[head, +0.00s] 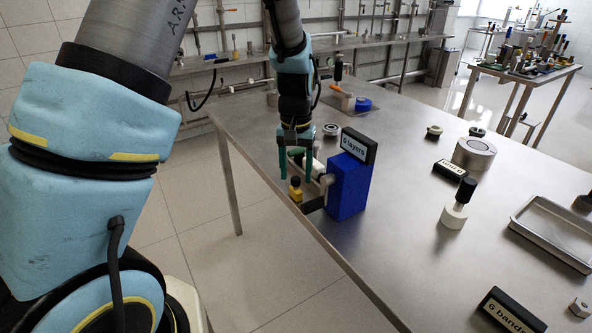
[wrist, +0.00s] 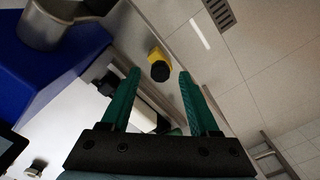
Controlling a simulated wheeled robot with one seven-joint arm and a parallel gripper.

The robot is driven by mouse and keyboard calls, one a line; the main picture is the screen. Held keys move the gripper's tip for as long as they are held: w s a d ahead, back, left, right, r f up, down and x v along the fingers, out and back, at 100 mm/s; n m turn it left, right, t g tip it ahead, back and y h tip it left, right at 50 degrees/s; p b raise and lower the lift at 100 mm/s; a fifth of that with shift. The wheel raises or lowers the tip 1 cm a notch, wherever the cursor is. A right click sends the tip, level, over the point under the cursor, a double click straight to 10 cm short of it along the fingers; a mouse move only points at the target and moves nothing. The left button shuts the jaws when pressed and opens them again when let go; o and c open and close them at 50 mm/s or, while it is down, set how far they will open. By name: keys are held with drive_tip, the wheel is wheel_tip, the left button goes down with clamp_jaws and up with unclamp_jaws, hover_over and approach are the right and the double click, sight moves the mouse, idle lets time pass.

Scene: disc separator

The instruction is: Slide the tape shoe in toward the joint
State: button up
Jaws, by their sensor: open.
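A small yellow piece with a black top (head: 295,189) sits on a metal rail at the left side of the blue machine; I take it for the tape shoe or its knob. In the wrist view this piece (wrist: 159,64) lies between and just beyond my fingertips. My gripper (head: 296,178) has green fingers, is open and empty, and points down above the piece. It also shows in the wrist view (wrist: 159,73). The blue machine (head: 349,187) carries a sign reading "0 layers" (head: 356,145). A grey cylinder (wrist: 47,24) projects from it. The joint cannot be made out clearly.
The machine stands at the left edge of the steel table (head: 405,215). A white base with a black handle (head: 457,204), a round metal block (head: 474,153) and a tray (head: 556,231) stand to the right. The floor left of the table is clear.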

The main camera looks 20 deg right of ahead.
drive_tip(key=shift+f, duration=0.35)
drive_tip(key=shift+c, duration=0.4)
clamp_jaws()
idle(0.9)
